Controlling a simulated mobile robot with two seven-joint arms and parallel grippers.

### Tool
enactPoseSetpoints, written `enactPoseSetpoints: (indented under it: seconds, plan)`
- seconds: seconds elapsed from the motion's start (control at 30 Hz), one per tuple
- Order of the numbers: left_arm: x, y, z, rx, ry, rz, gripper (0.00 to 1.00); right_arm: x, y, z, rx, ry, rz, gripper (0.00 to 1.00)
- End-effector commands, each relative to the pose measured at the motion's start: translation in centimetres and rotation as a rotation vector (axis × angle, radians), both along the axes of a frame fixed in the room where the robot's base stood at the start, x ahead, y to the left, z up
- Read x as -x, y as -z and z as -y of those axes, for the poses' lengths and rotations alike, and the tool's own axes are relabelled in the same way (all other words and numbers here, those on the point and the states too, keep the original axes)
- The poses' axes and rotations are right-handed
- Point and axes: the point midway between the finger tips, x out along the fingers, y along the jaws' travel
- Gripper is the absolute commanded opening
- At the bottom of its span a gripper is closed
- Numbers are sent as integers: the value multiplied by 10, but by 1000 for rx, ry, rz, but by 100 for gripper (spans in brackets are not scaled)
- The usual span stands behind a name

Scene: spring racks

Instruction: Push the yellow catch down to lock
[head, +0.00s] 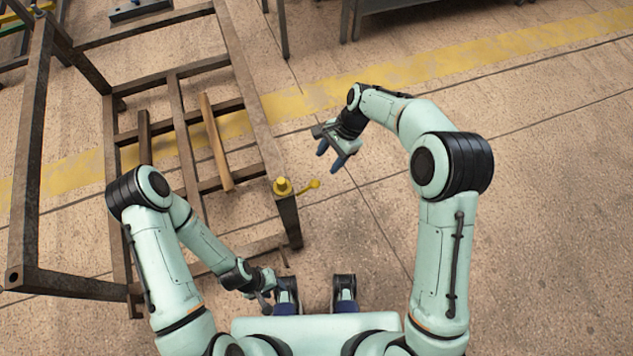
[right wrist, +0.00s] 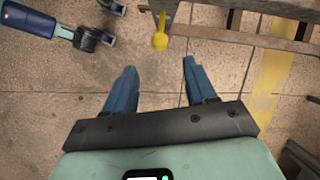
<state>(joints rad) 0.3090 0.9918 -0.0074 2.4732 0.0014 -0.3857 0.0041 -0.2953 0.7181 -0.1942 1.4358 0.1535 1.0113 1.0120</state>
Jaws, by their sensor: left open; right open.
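The yellow catch (head: 282,186) sits on the near right corner of the brown metal rack (head: 262,120). Its lever, with a round knob end (head: 314,184), sticks out to the right, away from the rack; its exact tilt is hard to tell. My right gripper (head: 329,156) is open and empty, beyond and a little right of the knob, apart from it. In the right wrist view the knob (right wrist: 160,41) shows just ahead of the gap between the open blue fingers (right wrist: 158,68). My left gripper (head: 266,289) is low by my base, open, away from the catch, and small in view.
A loose wooden bar (head: 215,143) lies across the rack's slats. The rack's tall side frame (head: 30,150) rises at the left. A grey metal table (head: 390,5) stands at the back. The floor right of the catch is clear, with a yellow stripe (head: 450,65) across it.

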Motion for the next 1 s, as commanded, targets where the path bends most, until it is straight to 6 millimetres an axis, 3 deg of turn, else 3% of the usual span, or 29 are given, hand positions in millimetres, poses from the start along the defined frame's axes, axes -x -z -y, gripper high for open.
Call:
enactPoseSetpoints:
  seconds: [0.6,1.0]
  plan:
    - [2,8,1,1,3,-2,43,20,106,-37,0,-1,-2,56]
    - [2,9,1,1,3,-2,43,22,121,-42,1,0,1,56]
